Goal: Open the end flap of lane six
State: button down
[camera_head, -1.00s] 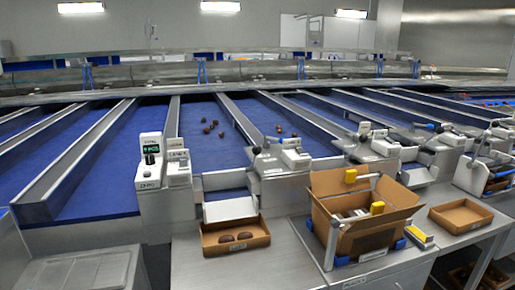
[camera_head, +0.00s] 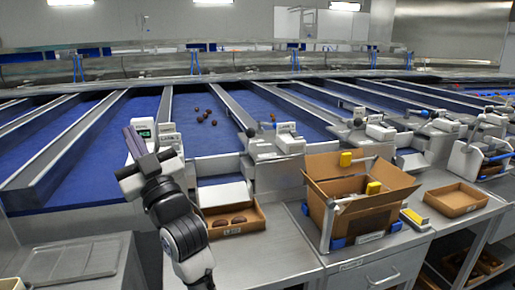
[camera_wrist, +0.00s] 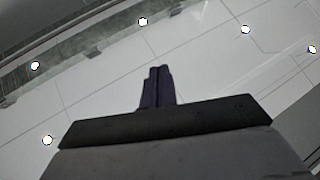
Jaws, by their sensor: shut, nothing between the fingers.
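My gripper (camera_head: 132,140) is raised at the left in the head view, in front of the control boxes at the end of a blue lane. Its two dark fingers are together and empty; they also show in the wrist view (camera_wrist: 157,87), pointing at a pale tiled surface with small lights. Right of my arm, a labelled end panel (camera_head: 220,166) closes the near end of a lane, with a white sloping plate (camera_head: 225,194) below it. My gripper is apart from the panel. The lane numbers are too small to read, so I cannot tell which is lane six.
Several dates (camera_head: 205,118) lie on the blue belt (camera_head: 200,140). A large open carton (camera_head: 350,222) and an empty tray (camera_head: 457,198) are on the steel bench to the right.

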jog(key=w+d+f+m+h+b, duration=0.1)
jog(key=w+d+f+m+h, duration=0.15)
jog(key=w+d, duration=0.35)
jog(key=w+d+f+m+h+b, duration=0.1)
jog(key=w+d+f+h, duration=0.3)
jog(key=d, duration=0.4)
jog(key=m+h, duration=0.2)
jog(key=h, duration=0.1)
send_near(253, 135)
jog(key=shift+g+y, duration=0.25)
jog(key=shift+g, duration=0.15)
jog(key=p+x, duration=0.1)
jog(key=x, duration=0.1)
jog(key=p+x, duration=0.1)
jog(key=x, duration=0.1)
jog(key=p+x, duration=0.2)
jog(key=shift+d+r, duration=0.2)
jog(key=shift+r, duration=0.15)
jog(key=shift+w+a, duration=0.15)
jog(key=shift+w, duration=0.3)
